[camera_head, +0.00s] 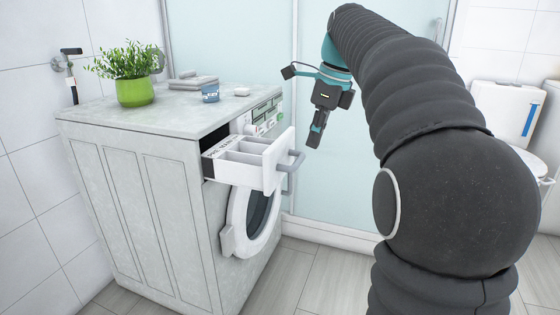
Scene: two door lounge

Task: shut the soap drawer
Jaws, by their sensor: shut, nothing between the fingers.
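The soap drawer (270,166) is a white drawer with several compartments, pulled well out of the upper front of the grey washing machine (150,210). A grey handle (291,172) is on its front face. My gripper (314,139) hangs from my dark arm to the right of the drawer. It points downward, is shut and holds nothing. In the picture its fingertips show just right of the drawer front, near the handle's upper end. I cannot tell whether they touch it; a small gap seems to show.
The round washer door (250,222) hangs below the drawer and seems partly open. On the machine top are a plant in a green pot (135,92), folded cloths (193,82), a blue cup (210,92) and a white soap (242,91). A glass shower panel (330,190) stands behind; a toilet (508,110) is right.

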